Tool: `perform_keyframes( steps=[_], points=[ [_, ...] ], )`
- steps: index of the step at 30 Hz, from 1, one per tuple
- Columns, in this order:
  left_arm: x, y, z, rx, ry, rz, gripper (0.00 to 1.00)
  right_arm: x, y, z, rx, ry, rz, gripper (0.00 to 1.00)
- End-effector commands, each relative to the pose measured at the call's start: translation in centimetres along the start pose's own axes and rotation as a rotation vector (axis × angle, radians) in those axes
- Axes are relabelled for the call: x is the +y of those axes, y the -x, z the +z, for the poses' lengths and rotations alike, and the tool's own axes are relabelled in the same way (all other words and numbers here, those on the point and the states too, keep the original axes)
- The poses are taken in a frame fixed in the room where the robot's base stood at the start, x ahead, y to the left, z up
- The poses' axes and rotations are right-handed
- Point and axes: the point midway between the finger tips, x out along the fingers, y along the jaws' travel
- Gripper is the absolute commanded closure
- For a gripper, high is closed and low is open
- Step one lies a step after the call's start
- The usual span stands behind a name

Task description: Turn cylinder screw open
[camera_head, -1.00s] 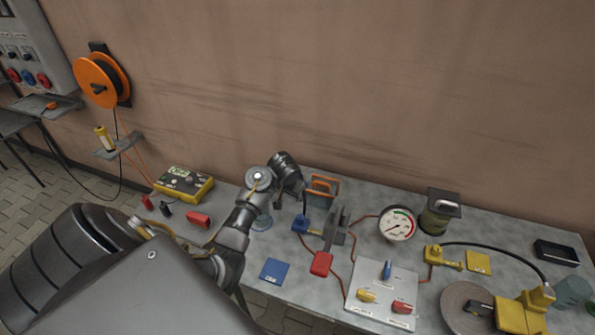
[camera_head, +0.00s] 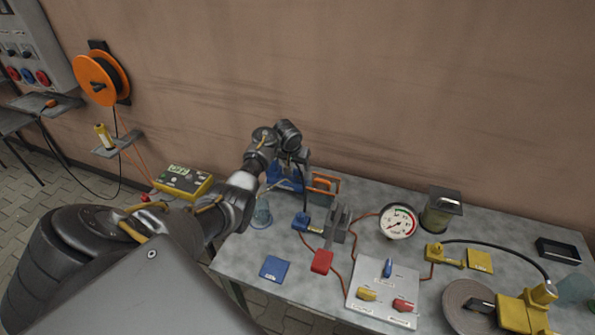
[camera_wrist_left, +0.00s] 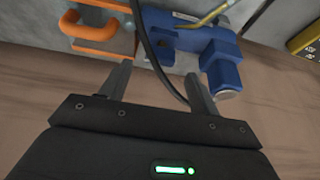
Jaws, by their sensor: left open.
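A blue body with a round stub (camera_wrist_left: 224,78) shows in the left wrist view, and a yellow lever or hose lies along its top. I cannot tell which part is the cylinder screw. In the head view the blue body (camera_head: 288,177) is at the back of the bench, partly hidden by my left arm. My left gripper (camera_head: 299,168) is above and beside it. In the left wrist view my left gripper (camera_wrist_left: 157,84) is open and empty, with one finger near the blue stub; contact cannot be told. My right gripper is not in view.
An orange handle (camera_wrist_left: 90,27) is beside the blue body, and a dark cable (camera_wrist_left: 153,55) runs between the fingers. A wall is close behind.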

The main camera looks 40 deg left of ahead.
Motion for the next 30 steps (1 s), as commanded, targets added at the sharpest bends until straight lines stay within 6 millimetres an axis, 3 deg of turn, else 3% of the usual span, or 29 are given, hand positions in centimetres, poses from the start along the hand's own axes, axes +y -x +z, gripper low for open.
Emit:
perform_keyframes(
  steps=[3,9,20,30],
  points=[
    [-0.1,-2.1,0.1,-0.002,0.000,-0.003,0.38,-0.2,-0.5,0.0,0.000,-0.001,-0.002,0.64],
    [0.0,-3.8,0.1,0.000,0.000,-0.001,0.38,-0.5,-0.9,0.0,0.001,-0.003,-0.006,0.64],
    [-0.1,-4.2,0.0,0.002,0.000,-0.002,0.38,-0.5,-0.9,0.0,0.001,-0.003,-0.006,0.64],
    [-0.1,-4.2,0.0,0.001,0.000,-0.002,0.81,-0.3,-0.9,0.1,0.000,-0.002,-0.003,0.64]
  ],
)
